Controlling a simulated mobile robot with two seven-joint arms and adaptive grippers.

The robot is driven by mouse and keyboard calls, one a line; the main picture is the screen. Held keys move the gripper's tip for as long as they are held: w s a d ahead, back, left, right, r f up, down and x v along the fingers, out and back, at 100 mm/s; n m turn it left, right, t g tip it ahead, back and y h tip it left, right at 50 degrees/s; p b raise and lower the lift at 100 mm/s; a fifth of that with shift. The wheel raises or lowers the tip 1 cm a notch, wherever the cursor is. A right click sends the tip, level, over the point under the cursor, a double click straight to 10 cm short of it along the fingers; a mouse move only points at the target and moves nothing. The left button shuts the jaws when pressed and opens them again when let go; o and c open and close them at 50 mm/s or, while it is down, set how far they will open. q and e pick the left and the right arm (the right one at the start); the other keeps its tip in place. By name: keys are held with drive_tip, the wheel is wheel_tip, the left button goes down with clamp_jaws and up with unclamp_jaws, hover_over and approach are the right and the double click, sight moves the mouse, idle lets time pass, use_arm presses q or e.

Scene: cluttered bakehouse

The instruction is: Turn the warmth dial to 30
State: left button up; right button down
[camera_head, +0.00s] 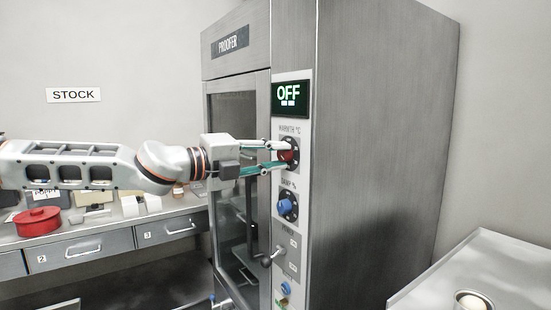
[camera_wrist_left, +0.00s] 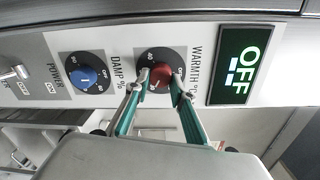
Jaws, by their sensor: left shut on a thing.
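The red warmth dial (camera_head: 287,156) is on the proofer's control strip, just below the display, and it also shows in the left wrist view (camera_wrist_left: 161,76). My left gripper (camera_head: 277,157) comes in from the left and is shut on the red knob, one finger on each side; its fingers also show in the left wrist view (camera_wrist_left: 160,80). The fingers hide part of the knob, and I cannot read which number its pointer faces. The display (camera_head: 289,97) above it reads OFF in green. My right gripper is not in view.
The blue damp dial (camera_head: 286,207) is just below the warmth dial. The power lever (camera_head: 273,255) is lower down. The glass proofer door (camera_head: 237,180) is left of the strip. A counter (camera_head: 110,232) with a red pot (camera_head: 38,221) stands at the left.

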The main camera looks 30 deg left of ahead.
use_arm(q)
drive_tip(key=shift+r, duration=0.1)
idle(0.3)
drive_tip(key=o, duration=1.1)
drive_tip(key=shift+w, duration=0.15)
drive_tip(key=v, duration=1.2)
idle(0.3)
